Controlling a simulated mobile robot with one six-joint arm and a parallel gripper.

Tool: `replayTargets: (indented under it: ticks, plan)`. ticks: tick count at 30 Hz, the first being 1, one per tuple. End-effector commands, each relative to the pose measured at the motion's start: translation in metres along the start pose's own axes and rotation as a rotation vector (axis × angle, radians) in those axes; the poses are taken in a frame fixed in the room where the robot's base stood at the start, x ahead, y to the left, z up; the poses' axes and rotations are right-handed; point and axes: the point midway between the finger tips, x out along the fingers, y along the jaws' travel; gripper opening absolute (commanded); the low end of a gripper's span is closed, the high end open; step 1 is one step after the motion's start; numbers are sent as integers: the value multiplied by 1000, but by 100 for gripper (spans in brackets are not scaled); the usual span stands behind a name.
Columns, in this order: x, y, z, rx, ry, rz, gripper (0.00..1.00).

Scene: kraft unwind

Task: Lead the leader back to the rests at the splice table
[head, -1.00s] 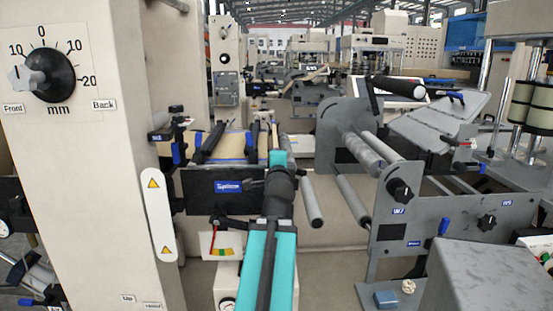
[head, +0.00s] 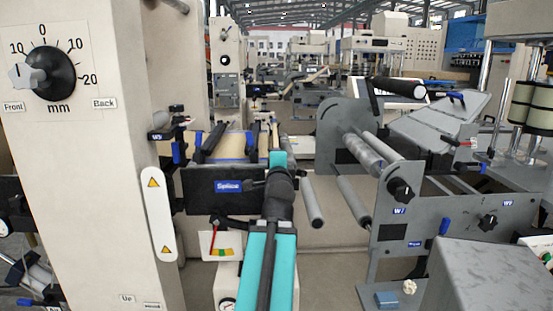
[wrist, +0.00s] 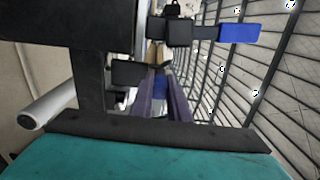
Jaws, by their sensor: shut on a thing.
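The splice table (head: 215,188) stands left of centre in the head view, with a dark front plate and a blue label. Its tan top (head: 230,146) shows blue edging and dark bars (head: 212,141) across it. My teal and black arm reaches up to its right side and hides part of it. My gripper (wrist: 161,72) shows in the wrist view as two dark purple fingers close together at their far ends. A narrow tan piece, seemingly the leader (wrist: 155,52), shows just beyond the tips. The exact grip on it is mostly hidden.
A beige column with a dial (head: 50,75) stands close on the left. Grey rollers (head: 365,150) and a side plate with black knobs (head: 402,191) stand to the right. A grey box (head: 490,275) fills the lower right. A dark grid (wrist: 255,95) lies right in the wrist view.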

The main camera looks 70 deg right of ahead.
Motion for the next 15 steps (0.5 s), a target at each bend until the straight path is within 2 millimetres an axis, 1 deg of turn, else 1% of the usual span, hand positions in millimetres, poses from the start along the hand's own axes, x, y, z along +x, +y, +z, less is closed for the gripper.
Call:
replayTargets:
  ticks: [1,12,13,15]
  plan:
    - [-2,18,0,-5,-5,37,0]
    - [-3,19,-1,-7,-4,37,0]
    - [-3,19,-1,-7,-4,37,17]
    - [-3,19,-1,-7,-4,37,28]
